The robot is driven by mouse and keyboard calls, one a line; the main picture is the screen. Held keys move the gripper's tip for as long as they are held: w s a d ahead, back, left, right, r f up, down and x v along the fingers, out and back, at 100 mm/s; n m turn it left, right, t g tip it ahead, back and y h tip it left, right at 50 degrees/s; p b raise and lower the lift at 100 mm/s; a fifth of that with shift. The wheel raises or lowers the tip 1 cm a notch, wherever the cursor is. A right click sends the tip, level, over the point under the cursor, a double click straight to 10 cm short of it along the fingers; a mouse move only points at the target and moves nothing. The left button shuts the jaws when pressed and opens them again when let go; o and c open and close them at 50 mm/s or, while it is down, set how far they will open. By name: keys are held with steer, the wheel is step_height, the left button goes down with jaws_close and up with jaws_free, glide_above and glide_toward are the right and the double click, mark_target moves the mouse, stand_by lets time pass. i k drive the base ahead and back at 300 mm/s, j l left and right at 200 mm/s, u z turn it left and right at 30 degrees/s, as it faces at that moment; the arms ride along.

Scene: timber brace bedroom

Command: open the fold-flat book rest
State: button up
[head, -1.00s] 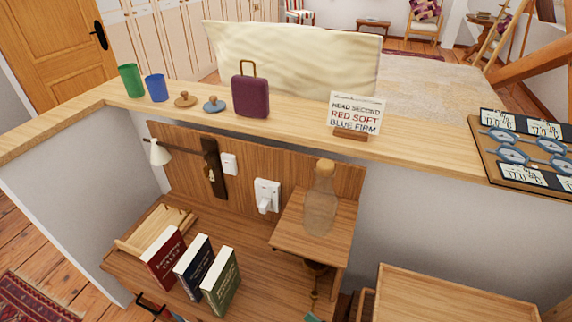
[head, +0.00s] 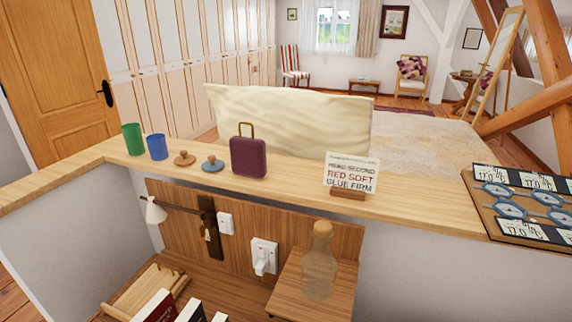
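A pale wooden piece with slats or rails (head: 146,289), which looks like the fold-flat book rest, lies on the lower wooden surface at the bottom left. It appears low and flat, though I cannot tell its exact fold state. Books stand just in front of it: a red one (head: 154,307), with the tops of two more beside it, all cut off by the lower picture edge. My gripper is not in view.
A wooden ledge (head: 430,206) runs above, bearing green (head: 133,139) and blue (head: 157,147) cups, a purple case (head: 248,157), a sign (head: 351,174) and a board of dials (head: 530,204).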

mark_target(157, 276)
steer(key=i+j, duration=0.1)
steer(key=j, duration=1.45)
steer(key=i+j, duration=0.15)
steer(key=j, duration=0.65)
steer(key=i+j, duration=0.1)
steer(key=j, duration=0.65)
steer(key=i+j+z, duration=0.1)
steer(key=j, duration=0.55)
steer(key=i+j+z, duration=0.15)
steer(key=j, duration=0.5)
steer(key=i+j+z, duration=0.1)
steer(key=j, duration=0.6)
steer(key=i+l, duration=0.2)
steer(key=i+l+u, duration=0.2)
steer(key=i, duration=0.15)
